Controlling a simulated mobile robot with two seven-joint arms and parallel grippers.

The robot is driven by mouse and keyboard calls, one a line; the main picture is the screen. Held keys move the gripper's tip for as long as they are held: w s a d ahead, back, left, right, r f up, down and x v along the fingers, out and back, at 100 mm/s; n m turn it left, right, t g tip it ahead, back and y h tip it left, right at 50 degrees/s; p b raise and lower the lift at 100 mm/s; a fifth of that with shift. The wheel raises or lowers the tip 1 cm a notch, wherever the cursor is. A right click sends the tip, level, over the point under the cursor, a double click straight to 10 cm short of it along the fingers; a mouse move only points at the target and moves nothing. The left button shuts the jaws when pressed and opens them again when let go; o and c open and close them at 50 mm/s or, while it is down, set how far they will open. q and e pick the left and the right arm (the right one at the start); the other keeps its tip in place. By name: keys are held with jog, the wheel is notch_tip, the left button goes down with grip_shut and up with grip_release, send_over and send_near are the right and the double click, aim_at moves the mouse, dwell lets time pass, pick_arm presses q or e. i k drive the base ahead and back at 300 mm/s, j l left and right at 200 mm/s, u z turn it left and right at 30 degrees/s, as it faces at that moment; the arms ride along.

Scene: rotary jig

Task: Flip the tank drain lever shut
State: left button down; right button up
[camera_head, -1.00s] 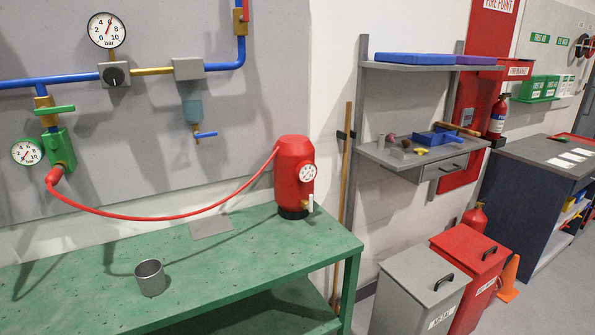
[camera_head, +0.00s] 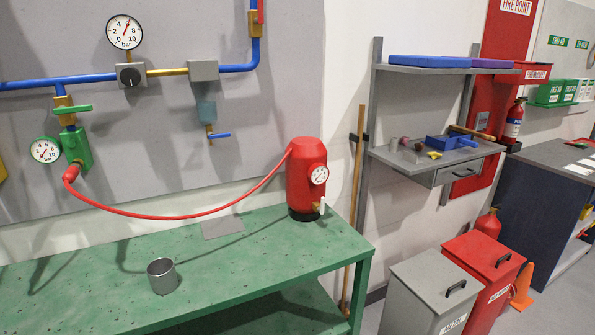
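The red tank (camera_head: 306,180) stands upright near the right end of the green bench, with a round dial on its side. A small pale drain lever (camera_head: 322,207) sits on a brass fitting low on the tank's right side. The lever looks roughly upright, but it is too small to tell its exact setting. A red hose (camera_head: 170,215) runs from the tank's top to the green valve (camera_head: 77,148) on the wall panel. Neither of my grippers is in view.
A grey metal cup (camera_head: 161,276) stands on the bench (camera_head: 235,262), and a flat grey plate (camera_head: 223,227) lies near its back. A broom handle (camera_head: 354,205) leans right of the bench. Grey (camera_head: 428,290) and red (camera_head: 487,270) bins stand on the floor at right.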

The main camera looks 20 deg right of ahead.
aim_at(322, 207)
jog(key=i+l+z, duration=0.2)
jog(key=i+l, duration=0.25)
jog(key=l, duration=0.2)
jog(key=i+l+z, duration=0.15)
jog(key=i+l, duration=0.3)
jog(key=l, duration=0.1)
